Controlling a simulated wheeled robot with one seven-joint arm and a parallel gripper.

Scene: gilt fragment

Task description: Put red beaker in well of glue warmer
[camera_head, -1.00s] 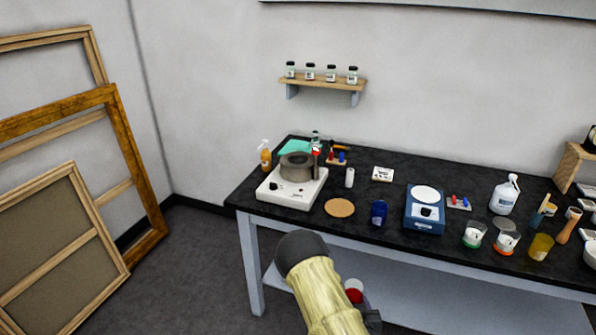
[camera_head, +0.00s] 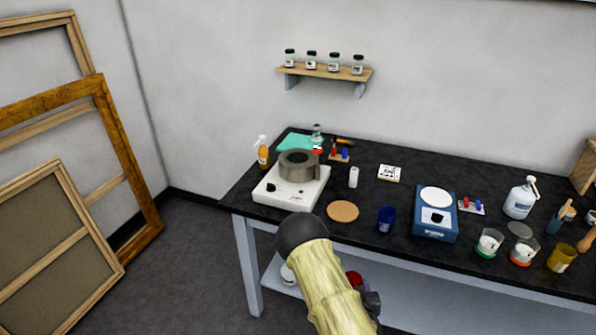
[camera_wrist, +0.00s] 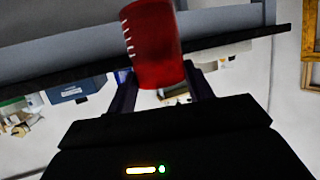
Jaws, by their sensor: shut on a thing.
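The red beaker (camera_wrist: 153,45), with white marks on its side, is held between the two fingers of my gripper (camera_wrist: 162,88) in the wrist view. In the head view only a small red part of the beaker (camera_head: 354,278) shows past my arm, in front of the table's front edge. The glue warmer (camera_head: 291,188) is a white box on the left end of the table. Its grey round well (camera_head: 297,164) is open at the top and looks empty. My gripper is apart from the warmer, nearer the camera and to its right.
The dark table (camera_head: 385,205) also holds a cork disc (camera_head: 343,211), a blue beaker (camera_head: 386,219), a blue scale (camera_head: 435,216) and a white cylinder (camera_head: 353,177). An amber spray bottle (camera_head: 263,154) stands behind the warmer's left side. Frames (camera_head: 75,170) lean at the left wall.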

